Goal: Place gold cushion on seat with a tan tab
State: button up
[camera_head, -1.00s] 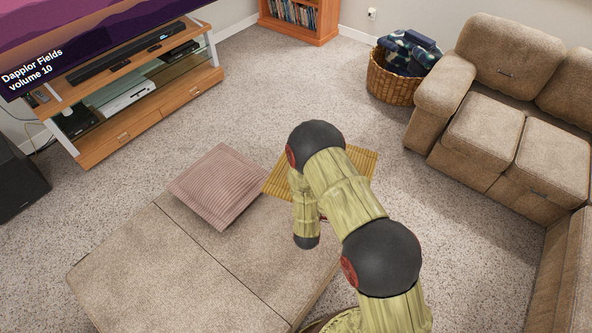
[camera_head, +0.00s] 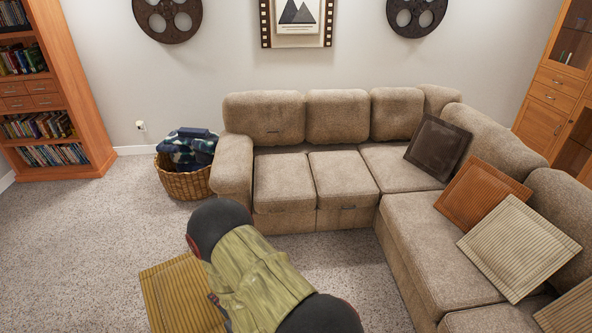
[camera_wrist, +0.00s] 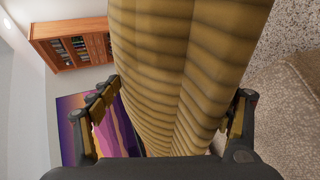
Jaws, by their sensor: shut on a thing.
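The gold cushion (camera_head: 165,296), ribbed and square, is held above the carpet at the lower left of the head view, partly hidden by my arm. In the wrist view the cushion (camera_wrist: 180,60) fills the middle, between the two fingers of my gripper (camera_wrist: 172,108), which is shut on it. My gripper is mostly hidden behind my arm in the head view. The tan sofa seats (camera_head: 343,178) stand beyond the cushion, to its right. A small dark mark shows on one seat front; I cannot make out a tan tab.
A dark brown cushion (camera_head: 438,147), an orange cushion (camera_head: 484,195) and a cream striped cushion (camera_head: 518,245) lean on the sofa's right side. A wicker basket (camera_head: 185,184) with blankets stands left of the sofa. Carpet (camera_head: 80,240) is clear at left.

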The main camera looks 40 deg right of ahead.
aim_at(291, 176)
jog(key=i+l+z, duration=0.7)
jog(key=i+l, duration=0.25)
jog(key=i+l+z, duration=0.35)
jog(key=i, duration=0.2)
jog(key=i+j+z, duration=0.3)
jog(key=i+j, duration=0.15)
jog(key=j, duration=0.15)
jog(key=i+j+z, duration=0.2)
jog(key=j, duration=0.15)
jog(key=i+j+z, duration=0.15)
jog(key=j, duration=0.25)
jog(key=i+j+z, duration=0.15)
jog(key=j, duration=0.2)
